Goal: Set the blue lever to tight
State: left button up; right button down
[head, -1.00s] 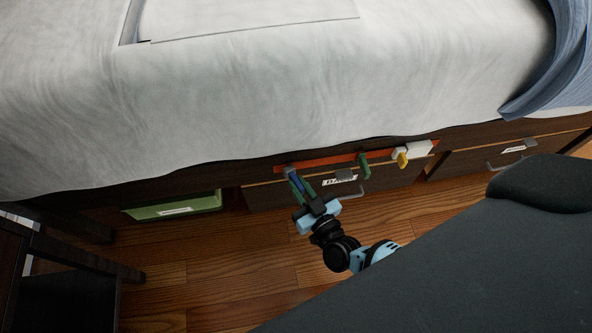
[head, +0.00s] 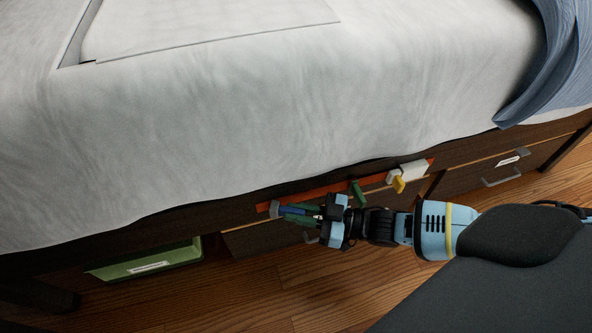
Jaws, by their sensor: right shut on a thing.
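The blue lever (head: 291,210) sits at the left end of an orange-red strip (head: 318,194) on the bed's side rail. It pivots at a grey mount and points to the right, close to level. My right gripper (head: 316,213) is shut on the blue lever near its free end and hides that end. Dark green pieces show beside the lever; I cannot tell what they belong to. I see no readable tight mark. My left gripper is not in view.
A green lever (head: 357,193) and a yellow lever (head: 398,185) by a white block (head: 413,170) sit further right on the strip. Below are dark drawers and a green bin (head: 150,262). The white bed cover (head: 260,110) hangs just above. Wooden floor (head: 260,298) is clear in front.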

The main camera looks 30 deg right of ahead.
jog(key=shift+g, duration=0.3)
jog(key=c, duration=1.4)
grip_release()
jog(key=shift+w, duration=0.1)
